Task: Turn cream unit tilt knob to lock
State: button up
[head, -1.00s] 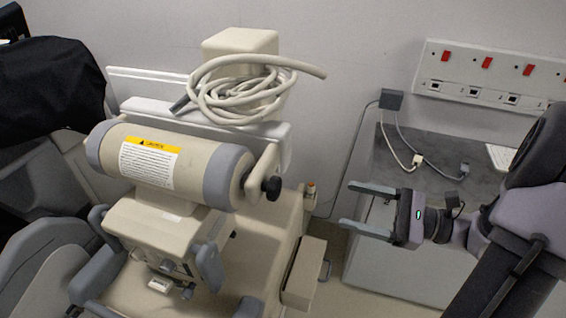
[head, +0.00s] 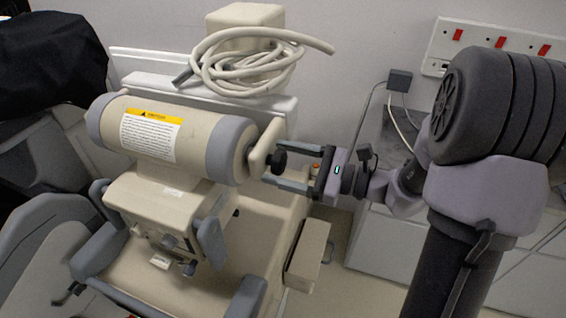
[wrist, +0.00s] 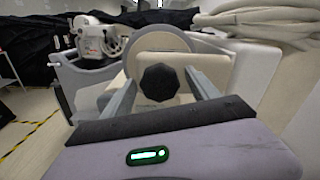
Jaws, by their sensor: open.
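The cream unit (head: 205,150) has a horizontal cylinder with grey end bands and a yellow-topped caution label. A black tilt knob (head: 279,161) sits on a cream bracket at the cylinder's right end. My gripper (head: 275,164) is open at the knob, with its fingers pointing left. In the wrist view, the knob (wrist: 159,82) is dark and lobed, and sits between my two grey fingers (wrist: 161,91), with a gap visible on each side. The cylinder's round end shows behind the knob.
A coiled cream hose (head: 245,65) lies around a box on top of the unit. A black cover (head: 50,80) drapes equipment at the left. A red-switched panel (head: 500,42) is on the wall.

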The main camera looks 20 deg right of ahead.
jog(key=c, duration=1.4)
jog(key=shift+o, duration=0.2)
jog(key=shift+r+m+p, duration=0.1)
jog(key=shift+m+p, duration=0.2)
jog(key=shift+p, duration=0.15)
jog(key=m+p, duration=0.2)
jog(key=p, duration=0.1)
jog(key=shift+r+m+p, duration=0.15)
jog(key=shift+m+p, duration=0.2)
jog(key=shift+m, duration=0.05)
jog(key=m+p, duration=0.5)
jog(key=p, duration=0.1)
jog(key=m+p, duration=0.5)
jog(key=p, duration=0.1)
jog(key=shift+m, duration=0.4)
jog(key=shift+f+m+p, duration=0.25)
jog(key=shift+m+p, duration=1.15)
jog(key=shift+m, duration=0.4)
